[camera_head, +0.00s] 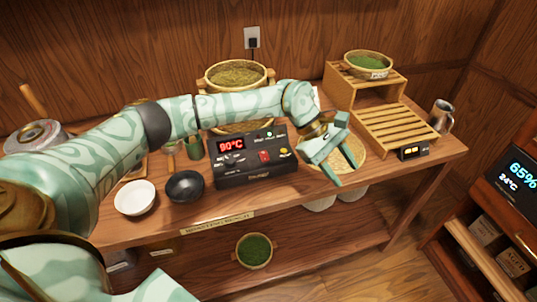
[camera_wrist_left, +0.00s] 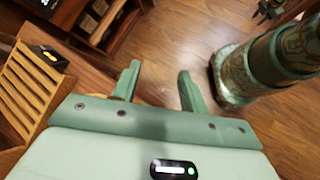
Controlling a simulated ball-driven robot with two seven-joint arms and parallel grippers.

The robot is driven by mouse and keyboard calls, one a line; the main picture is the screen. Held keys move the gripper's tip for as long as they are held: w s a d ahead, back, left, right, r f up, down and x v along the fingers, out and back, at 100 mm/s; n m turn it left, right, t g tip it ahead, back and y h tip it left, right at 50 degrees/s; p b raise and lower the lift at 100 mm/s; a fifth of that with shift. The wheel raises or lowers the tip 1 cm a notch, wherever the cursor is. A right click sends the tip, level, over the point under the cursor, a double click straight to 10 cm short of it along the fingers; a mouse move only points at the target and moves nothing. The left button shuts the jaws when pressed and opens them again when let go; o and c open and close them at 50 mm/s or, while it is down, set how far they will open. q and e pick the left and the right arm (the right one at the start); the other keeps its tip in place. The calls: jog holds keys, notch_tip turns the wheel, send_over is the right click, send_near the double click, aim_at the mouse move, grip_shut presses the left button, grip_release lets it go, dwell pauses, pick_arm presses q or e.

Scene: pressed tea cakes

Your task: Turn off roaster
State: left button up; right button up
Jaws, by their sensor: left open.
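The roaster's black control box (camera_head: 230,172) stands on the wooden bench in the head view. Its red display reads 90°C, and a small green light shows at its upper right. A red switch (camera_head: 264,156) and a yellow button (camera_head: 284,151) are on its face. My left gripper (camera_head: 346,174) is open and empty, just right of the box and apart from its controls, above a round woven mat (camera_head: 355,138). Its two spread fingers also show in the left wrist view (camera_wrist_left: 157,85). My left arm crosses above the box and hides part of the woven baskets behind it.
A green-filled basket (camera_head: 369,63) sits on a wooden stand at the right. A slatted rack (camera_head: 398,127) and a metal jug (camera_head: 440,117) are beside it. A white bowl (camera_head: 134,198) and a black bowl (camera_head: 185,187) stand left of the box.

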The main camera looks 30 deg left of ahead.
pick_arm(q)
jog(key=w+a+r+m+y, duration=0.1)
jog(key=a+r+y, duration=0.15)
jog(key=a, duration=0.45)
jog(key=w+a+r+m+y, duration=0.1)
jog(key=a+r+m+y, duration=0.1)
jog(key=a+y, duration=0.35)
notch_tip(320, 180, up, 3)
send_over(265, 159)
jog(key=shift+y, duration=0.4)
notch_tip(265, 159, down, 16)
jog(key=b, duration=0.4)
jog(key=shift+d+r+b, duration=0.1)
jog(key=shift+r+b, duration=0.05)
jog(key=shift+b, duration=0.25)
